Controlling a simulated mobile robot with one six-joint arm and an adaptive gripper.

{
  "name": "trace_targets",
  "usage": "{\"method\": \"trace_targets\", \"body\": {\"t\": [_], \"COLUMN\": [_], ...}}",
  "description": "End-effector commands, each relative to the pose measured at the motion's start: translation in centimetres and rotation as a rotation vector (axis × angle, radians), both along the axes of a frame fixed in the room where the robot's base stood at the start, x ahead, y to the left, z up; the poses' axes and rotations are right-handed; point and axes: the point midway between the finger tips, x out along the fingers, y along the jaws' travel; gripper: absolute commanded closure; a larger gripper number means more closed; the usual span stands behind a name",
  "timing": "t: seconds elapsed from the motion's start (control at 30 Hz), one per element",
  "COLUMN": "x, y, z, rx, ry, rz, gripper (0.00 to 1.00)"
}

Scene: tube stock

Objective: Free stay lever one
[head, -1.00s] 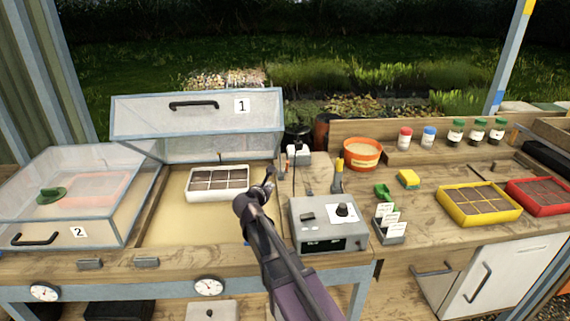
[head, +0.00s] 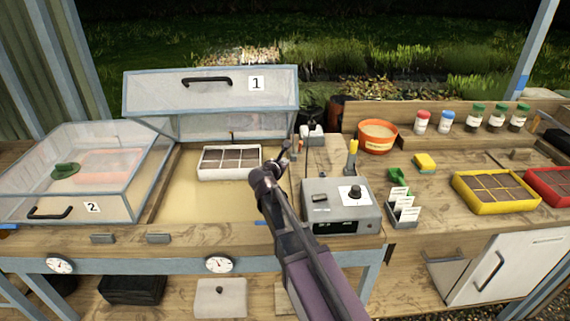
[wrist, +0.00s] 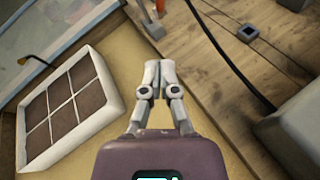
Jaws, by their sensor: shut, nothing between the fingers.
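Lid one (head: 211,103), a clear framed cover marked 1 with a black handle, is raised at the back of the left bench. A thin dark rod (head: 232,136) stands below it behind the white seed tray (head: 230,176). In the wrist view, a dark curved rod with an orange-brown end (wrist: 36,60) shows beside the lid; I cannot tell for sure whether it is the stay lever. My gripper (head: 286,152) is shut and empty, to the right of the tray. In the wrist view its closed fingertips (wrist: 160,70) are over the bench, apart from the rod.
Closed lid two (head: 85,165) is at the left. A grey control box (head: 341,222) stands right of my arm, with a label holder (head: 404,220) beside it. A black cable (wrist: 232,62) crosses the wooden bench. Yellow (head: 484,207) and red trays stand further right.

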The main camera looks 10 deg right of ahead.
Motion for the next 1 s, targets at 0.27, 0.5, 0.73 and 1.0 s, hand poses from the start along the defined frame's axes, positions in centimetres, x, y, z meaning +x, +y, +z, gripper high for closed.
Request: {"method": "trace_targets", "body": {"t": [0.27, 0.5, 0.73, 1.0], "x": [3.8, 6.6, 8.4, 9.3], "y": [-1.8, -3.3, -4.8, -5.8], "z": [-1.6, -2.6, -1.2, -0.7], "rx": [0.001, 0.001, 0.000, 0.001], "ry": [0.000, 0.000, -0.001, 0.000], "rz": [-0.002, -0.002, -0.002, -0.002], "gripper": [1.00, 1.00, 1.00, 1.00]}}
